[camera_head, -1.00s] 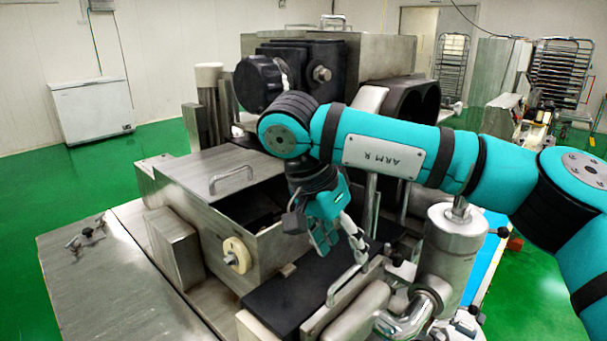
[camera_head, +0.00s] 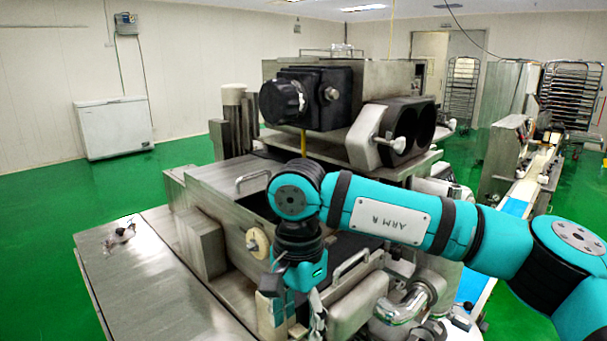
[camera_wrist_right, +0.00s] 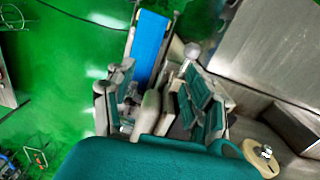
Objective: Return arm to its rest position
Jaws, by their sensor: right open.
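My right arm (camera_head: 400,214), teal with black bands, reaches in from the right in the head view. Its right gripper (camera_head: 292,318) hangs down in front of the steel encrusting machine (camera_head: 225,235), at the bottom of the picture. The jaws are open and look empty, though the tips are partly cut off by the frame edge. In the right wrist view the two finger pads of the right gripper (camera_wrist_right: 160,100) stand apart, with machine parts seen between and beyond them. My left gripper is not in view.
A cream knob (camera_head: 258,242) and metal handle (camera_head: 350,264) are close to the gripper. Steel pipework (camera_head: 408,305) lies to its right. A flat steel table (camera_head: 150,290) with a small metal part (camera_head: 122,233) lies left. A blue conveyor (camera_head: 475,287) runs behind the arm.

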